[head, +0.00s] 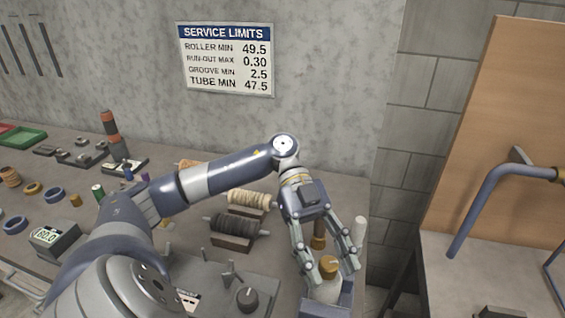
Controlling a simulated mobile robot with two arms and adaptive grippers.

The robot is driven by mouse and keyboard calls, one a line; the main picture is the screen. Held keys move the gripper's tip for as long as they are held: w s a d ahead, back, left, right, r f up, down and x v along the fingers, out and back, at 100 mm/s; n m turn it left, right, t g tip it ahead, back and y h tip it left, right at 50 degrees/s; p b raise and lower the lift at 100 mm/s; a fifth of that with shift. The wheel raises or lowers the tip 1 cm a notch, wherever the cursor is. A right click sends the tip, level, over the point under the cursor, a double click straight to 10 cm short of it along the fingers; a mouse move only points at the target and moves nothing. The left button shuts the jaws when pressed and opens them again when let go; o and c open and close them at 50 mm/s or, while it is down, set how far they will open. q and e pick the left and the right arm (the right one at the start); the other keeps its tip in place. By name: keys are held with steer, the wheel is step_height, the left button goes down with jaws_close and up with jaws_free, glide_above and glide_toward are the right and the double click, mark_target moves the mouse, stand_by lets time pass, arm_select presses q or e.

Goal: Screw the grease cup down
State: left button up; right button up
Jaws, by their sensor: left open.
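My left gripper (329,274) reaches down at the bench's right end. It is open, with its fingers on either side of a pale bottle (325,291) with an orange-brown cap (329,264). I cannot tell whether the fingers touch the bottle. The bottle stands in a blue holder (343,304), partly hidden by the fingers. I cannot pick out the grease cup for sure. My right gripper is not in view.
A dark roller (234,225) and a tan roller (249,198) lie on stands left of the gripper. A fixture plate with a dark knob (247,299) is in front. A gauge (54,237), rings and a green tray (24,138) are at left. A wall sign (226,60) hangs behind.

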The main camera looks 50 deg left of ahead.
arm_select(q)
steer(key=shift+f+n+t+h+b, duration=0.15)
steer(key=shift+n+t+h+b, duration=0.35)
steer(key=shift+n+t+b, duration=1.65)
steer(key=shift+n+t, duration=0.35)
steer(key=shift+t, duration=0.4)
steer(key=a+r+h, duration=0.1)
steer(key=a+r, duration=0.3)
steer(key=a, duration=0.6)
steer(key=shift+s+a+n+t+h+b, duration=0.25)
steer(key=shift+s+n+t+h+b, duration=0.05)
steer(key=shift+s+b, duration=0.1)
steer(key=shift+r, duration=0.1)
